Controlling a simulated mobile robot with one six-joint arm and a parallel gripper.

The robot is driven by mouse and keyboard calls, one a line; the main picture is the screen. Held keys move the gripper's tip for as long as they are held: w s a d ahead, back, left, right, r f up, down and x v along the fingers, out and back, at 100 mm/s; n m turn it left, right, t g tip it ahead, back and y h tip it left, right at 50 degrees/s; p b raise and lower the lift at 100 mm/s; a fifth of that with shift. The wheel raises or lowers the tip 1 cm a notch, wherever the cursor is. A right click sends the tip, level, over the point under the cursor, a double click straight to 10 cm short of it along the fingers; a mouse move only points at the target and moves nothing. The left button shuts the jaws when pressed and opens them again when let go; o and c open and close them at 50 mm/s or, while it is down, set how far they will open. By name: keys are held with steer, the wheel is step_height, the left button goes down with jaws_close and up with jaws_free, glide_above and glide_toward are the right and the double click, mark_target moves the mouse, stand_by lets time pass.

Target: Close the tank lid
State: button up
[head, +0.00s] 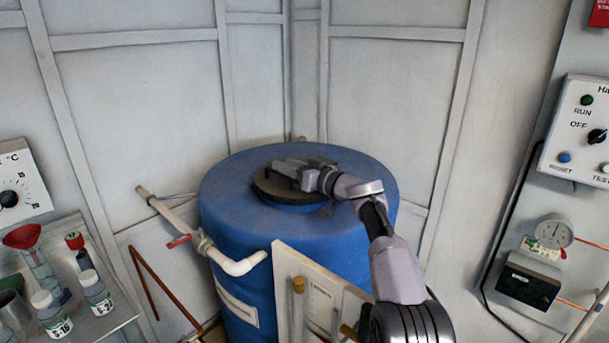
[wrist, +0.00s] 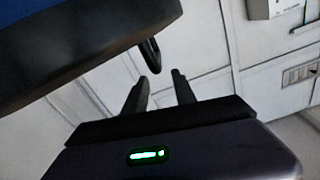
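The blue tank (head: 235,225) stands in the corner, in the middle of the head view. A dark round lid (head: 265,191) shows on its top, partly hidden by my gripper (head: 287,168); I cannot tell how far it is shut. In the wrist view a thick dark rim (wrist: 90,60), which looks like the lid's edge, fills the upper left beside a blue surface. A thin black loop (wrist: 151,55), perhaps a handle, sticks out from it. My gripper's fingers (wrist: 160,86) are apart with nothing between them, just short of the loop.
A white pipe with a red valve handle (head: 179,241) is at the tank's left. A pale panel (head: 310,290) stands before the tank. Bottles (head: 96,290) and a red funnel (head: 23,236) are on a left shelf. A control box (head: 575,130) and gauge (head: 555,231) are on the right.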

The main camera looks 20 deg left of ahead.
steer(key=b+v, duration=0.5)
steer(key=v, duration=0.1)
steer(key=shift+f, duration=0.15)
steer(key=v, duration=1.1)
steer(key=shift+p, duration=0.4)
steer(key=shift+s, duration=0.1)
steer(key=s+d+m+h, duration=0.2)
steer(key=s+d, duration=0.3)
steer(key=s, duration=0.2)
steer(key=s+d+m+h, duration=0.3)
steer(key=s+d, duration=0.2)
steer(key=s, duration=0.2)
steer(key=s+d+m+h, duration=0.3)
steer(key=s+d, duration=0.3)
steer(key=s, duration=0.1)
steer(key=shift+s+f+g, duration=0.3)
steer(key=shift+s+f, duration=0.05)
steer(key=shift+f, duration=0.05)
steer(key=s+d+f+m+t+h, duration=0.1)
steer(key=s+d+f+m+h, duration=0.6)
steer(key=s+d, duration=0.9)
step_height(320, 180, down, 4)
steer(key=shift+s+r+m, duration=0.15)
steer(key=shift+s+m, duration=0.1)
steer(key=shift+m, duration=0.75)
